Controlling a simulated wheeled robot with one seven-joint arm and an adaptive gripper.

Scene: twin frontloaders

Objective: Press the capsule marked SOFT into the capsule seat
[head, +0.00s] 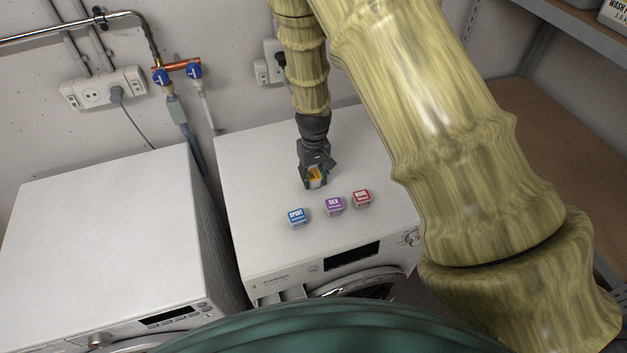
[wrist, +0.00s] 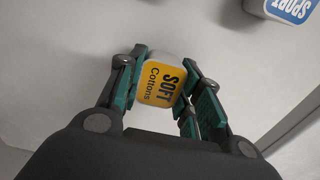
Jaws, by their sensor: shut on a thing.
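The capsule marked SOFT (wrist: 161,81), with a yellow top reading "SOFT Cottons" and a whitish body, is between the fingers of my gripper (wrist: 166,90) in the wrist view. My gripper is shut on it. In the head view my gripper (head: 315,175) points down over the top of the right machine (head: 255,170), with the yellow capsule (head: 316,174) showing between the fingers. I cannot tell whether the capsule touches the machine top. The capsule seat is not visible in either view.
A blue SPORT capsule (head: 297,217), a purple SILK capsule (head: 334,206) and a red WOOL capsule (head: 361,198) stand on the right machine in front of my gripper. The left machine's top (head: 100,220) is bare.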

